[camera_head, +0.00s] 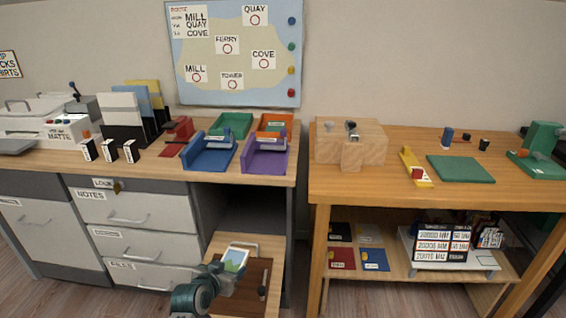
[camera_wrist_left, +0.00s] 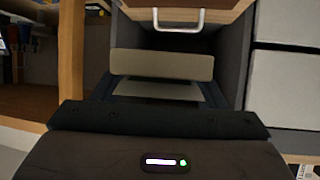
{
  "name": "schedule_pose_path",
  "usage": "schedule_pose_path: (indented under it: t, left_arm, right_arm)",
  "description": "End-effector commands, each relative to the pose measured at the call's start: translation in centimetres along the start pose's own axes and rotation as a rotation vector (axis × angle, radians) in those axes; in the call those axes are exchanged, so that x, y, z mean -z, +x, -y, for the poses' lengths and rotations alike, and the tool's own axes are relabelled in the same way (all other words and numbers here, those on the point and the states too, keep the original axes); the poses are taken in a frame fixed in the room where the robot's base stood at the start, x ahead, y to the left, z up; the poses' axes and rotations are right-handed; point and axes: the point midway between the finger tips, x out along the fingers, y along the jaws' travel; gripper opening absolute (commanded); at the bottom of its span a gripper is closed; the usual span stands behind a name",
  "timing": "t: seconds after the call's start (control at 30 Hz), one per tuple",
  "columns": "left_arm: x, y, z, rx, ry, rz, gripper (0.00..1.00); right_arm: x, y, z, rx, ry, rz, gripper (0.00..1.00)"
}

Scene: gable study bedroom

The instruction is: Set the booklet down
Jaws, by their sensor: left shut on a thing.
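The booklet (camera_head: 235,260) is a small pale piece with a green and blue cover, low in the middle of the head view. My left gripper (camera_head: 225,273) is shut on it, at its lower left edge. The booklet is over or in front of a low wooden unit with a dark brown panel (camera_head: 256,278); I cannot tell whether they touch. In the left wrist view, a beige slab (camera_wrist_left: 160,65) and a greyer piece below it show beyond the dark gripper body; I cannot tell which is the booklet. My right gripper is not in view.
The desk bears blue (camera_head: 209,160), purple (camera_head: 262,167), green (camera_head: 233,121) and orange trays. Labelled drawers (camera_head: 130,215) stand left of the wooden unit. A workbench (camera_head: 340,186) stands right, with red (camera_head: 342,258) and blue (camera_head: 374,259) pieces on its lower shelf.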

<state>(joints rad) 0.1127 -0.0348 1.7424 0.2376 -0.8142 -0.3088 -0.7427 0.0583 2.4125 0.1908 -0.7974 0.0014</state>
Motion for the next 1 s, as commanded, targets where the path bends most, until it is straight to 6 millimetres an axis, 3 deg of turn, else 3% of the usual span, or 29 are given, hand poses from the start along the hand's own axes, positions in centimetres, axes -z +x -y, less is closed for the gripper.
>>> schedule_pose_path:
  t: [0.1,0.3,0.53,0.77,1.0]
  left_arm:
    - [2.8,-3.0,-0.9,0.023,-0.005,-0.01,0.42]
    - [6.6,-9.6,-1.3,0.103,-0.043,-0.008,0.42]
    - [8.7,-16.1,-0.8,0.196,-0.118,-0.004,0.42]
    - [11.4,-17.4,-0.7,0.194,-0.115,0.001,0.42]
    - [14.9,-19.2,-0.7,0.193,-0.114,0.0,0.42]
  right_arm:
    - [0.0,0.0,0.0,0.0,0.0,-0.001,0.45]
    - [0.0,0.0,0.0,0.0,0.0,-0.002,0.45]
    - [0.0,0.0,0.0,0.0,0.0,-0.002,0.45]
    - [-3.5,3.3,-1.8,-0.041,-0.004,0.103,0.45]
    - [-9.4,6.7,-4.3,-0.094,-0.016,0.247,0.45]
